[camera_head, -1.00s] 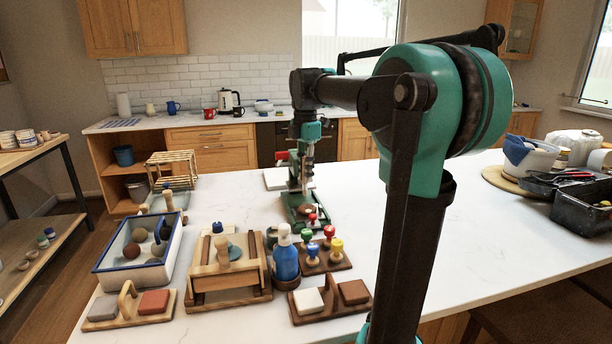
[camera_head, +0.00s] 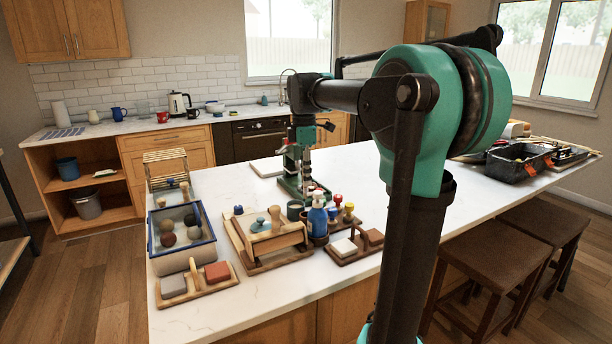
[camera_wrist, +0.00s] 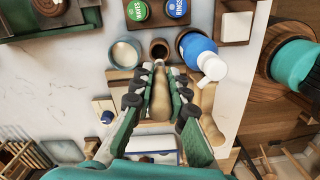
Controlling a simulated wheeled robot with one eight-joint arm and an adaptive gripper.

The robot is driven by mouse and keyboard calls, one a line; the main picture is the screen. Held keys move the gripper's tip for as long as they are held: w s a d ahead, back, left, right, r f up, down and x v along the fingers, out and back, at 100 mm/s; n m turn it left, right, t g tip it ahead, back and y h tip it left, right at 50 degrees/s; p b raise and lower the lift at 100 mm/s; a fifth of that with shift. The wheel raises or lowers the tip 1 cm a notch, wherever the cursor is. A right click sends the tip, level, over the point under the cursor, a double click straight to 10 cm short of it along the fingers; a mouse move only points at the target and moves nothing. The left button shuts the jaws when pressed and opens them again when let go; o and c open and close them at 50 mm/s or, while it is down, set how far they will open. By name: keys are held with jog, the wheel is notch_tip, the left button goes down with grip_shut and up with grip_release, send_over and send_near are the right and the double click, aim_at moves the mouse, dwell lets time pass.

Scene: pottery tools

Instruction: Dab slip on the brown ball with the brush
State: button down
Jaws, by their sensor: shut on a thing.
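My gripper (camera_wrist: 161,76) is shut on a pale wooden handle (camera_wrist: 160,98), seemingly the brush; its bristles are hard to make out. The handle's far end points toward a small dark brown cup (camera_wrist: 158,49); I cannot tell whether it touches it. In the head view, my gripper (camera_head: 304,182) is over the counter behind the tools, and the brush is not clear there. The brown ball (camera_head: 167,240) appears to lie front left among several balls in the blue-rimmed tray (camera_head: 182,262), left of and apart from my gripper.
A blue bottle (camera_head: 317,221) stands beside a wooden stand (camera_head: 266,240) on the white counter. Coloured stamps (camera_head: 343,209) are to its right. The counter's middle right (camera_head: 360,180) is clear.

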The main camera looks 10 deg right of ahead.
jog(key=shift+f, duration=4.4)
jog(key=c, duration=1.4)
grip_release()
